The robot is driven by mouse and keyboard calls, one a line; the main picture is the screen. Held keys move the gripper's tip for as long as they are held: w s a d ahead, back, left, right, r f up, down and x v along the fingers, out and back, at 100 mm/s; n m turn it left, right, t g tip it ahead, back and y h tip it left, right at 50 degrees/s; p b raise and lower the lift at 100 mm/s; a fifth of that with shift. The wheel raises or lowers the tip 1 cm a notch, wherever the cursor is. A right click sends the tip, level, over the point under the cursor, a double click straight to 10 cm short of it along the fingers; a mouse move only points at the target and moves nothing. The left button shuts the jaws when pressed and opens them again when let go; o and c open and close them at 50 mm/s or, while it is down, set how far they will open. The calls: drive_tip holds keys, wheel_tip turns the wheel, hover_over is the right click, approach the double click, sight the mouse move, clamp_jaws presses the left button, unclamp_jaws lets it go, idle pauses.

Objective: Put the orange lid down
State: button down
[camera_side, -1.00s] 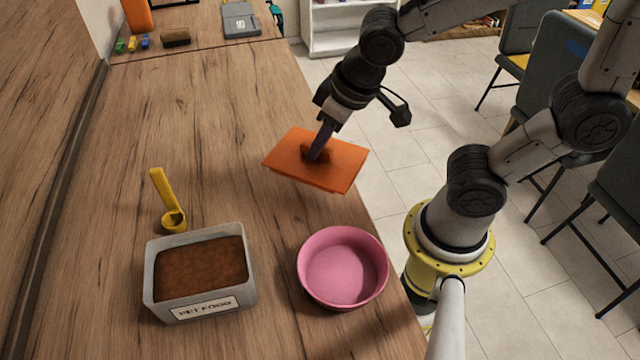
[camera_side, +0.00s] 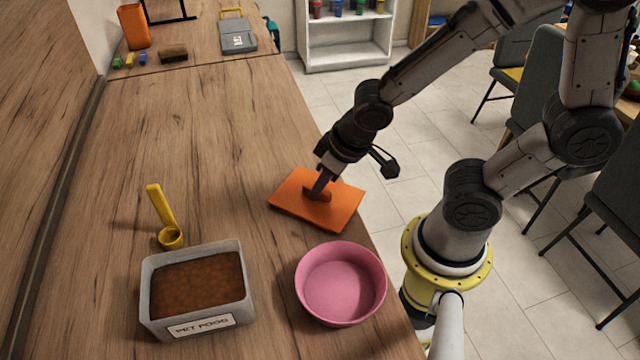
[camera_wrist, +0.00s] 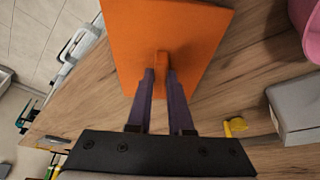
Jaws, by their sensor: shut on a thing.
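The orange lid (camera_side: 343,205) is a flat rectangular plate with a raised handle in its middle. In the side view it is at the counter's right edge, behind the pink bowl. It looks low over the wood or resting on it; I cannot tell which. My gripper (camera_side: 319,188) is above it, shut on its handle. In the wrist view the lid (camera_wrist: 190,30) fills the upper middle, and the purple fingers of my gripper (camera_wrist: 160,75) pinch the handle.
The pink bowl (camera_side: 340,284) is just in front of the lid. A grey pet food box (camera_side: 200,325), uncovered and full of brown pellets, stands at front left. A yellow scoop (camera_side: 163,215) lies behind it.

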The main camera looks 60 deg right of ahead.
drive_tip(key=shift+f, duration=0.1)
drive_tip(key=c, duration=0.8)
unclamp_jaws()
drive_tip(key=shift+t, duration=0.5)
drive_tip(key=d+v, duration=0.1)
drive_tip(key=v, duration=0.4)
drive_tip(key=d+v, duration=0.1)
drive_tip(key=v, duration=0.5)
drive_tip(key=s+d+v, duration=0.1)
drive_tip(key=v, duration=0.5)
drive_tip(key=shift+s+d+f, duration=0.1)
drive_tip(key=shift+d+f, duration=0.05)
drive_tip(key=shift+d, duration=0.1)
